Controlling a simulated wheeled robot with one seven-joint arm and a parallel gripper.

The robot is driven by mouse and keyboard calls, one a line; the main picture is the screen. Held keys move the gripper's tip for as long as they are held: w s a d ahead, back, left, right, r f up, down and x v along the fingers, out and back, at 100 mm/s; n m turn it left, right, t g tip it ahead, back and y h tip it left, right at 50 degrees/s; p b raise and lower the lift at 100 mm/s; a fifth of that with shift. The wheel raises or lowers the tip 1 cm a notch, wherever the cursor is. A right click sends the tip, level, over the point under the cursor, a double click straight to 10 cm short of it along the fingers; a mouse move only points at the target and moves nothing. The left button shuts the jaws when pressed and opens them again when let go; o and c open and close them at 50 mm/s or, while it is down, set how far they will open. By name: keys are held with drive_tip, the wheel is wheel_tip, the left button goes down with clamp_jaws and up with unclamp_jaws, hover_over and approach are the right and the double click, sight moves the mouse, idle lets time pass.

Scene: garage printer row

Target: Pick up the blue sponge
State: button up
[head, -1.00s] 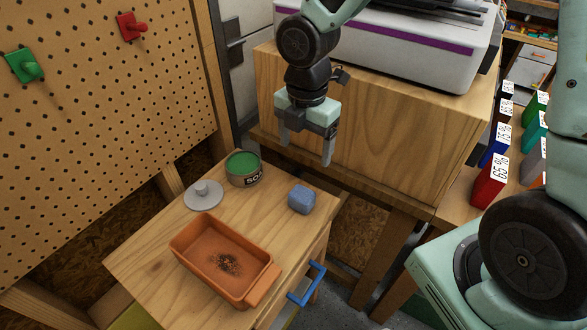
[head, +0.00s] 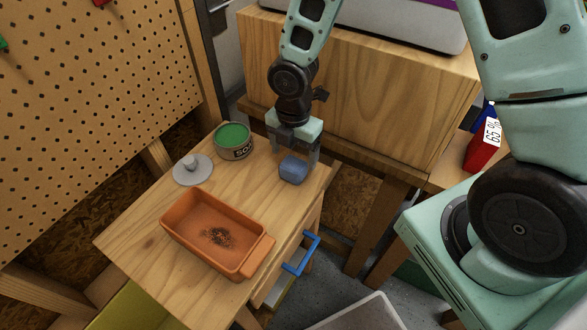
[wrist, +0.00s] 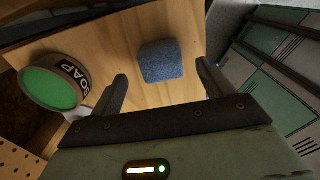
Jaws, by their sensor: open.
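The blue sponge (head: 293,169) is a small block on the right back part of the small wooden table (head: 140,242). In the wrist view the sponge (wrist: 161,61) lies ahead of the gap between my two fingers, nearer the left one's side of the middle. My gripper (head: 292,158) is open and empty, pointing down just above and behind the sponge. Its fingers (wrist: 160,83) show apart in the wrist view, with nothing between their tips. I cannot tell whether a finger touches the sponge.
A round tin labelled soap with a green top (head: 234,140) stands left of the sponge. A grey lid with a knob (head: 192,169) and an orange dish with dark crumbs (head: 210,240) are on the table. A blue-handled drawer (head: 301,254) is partly open. A wooden cabinet (head: 350,95) stands behind.

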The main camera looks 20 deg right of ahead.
sight(294, 163)
wheel_tip(294, 163, down, 4)
drive_tip(key=shift+s+f, duration=0.15)
drive_tip(key=shift+f, duration=0.1)
drive_tip(key=shift+c, duration=0.3)
drive_tip(key=c, duration=1)
wheel_tip(294, 163, up, 10)
drive_tip(key=shift+r+p, duration=0.1)
drive_tip(key=shift+p, duration=0.25)
drive_tip(key=shift+o, duration=0.5)
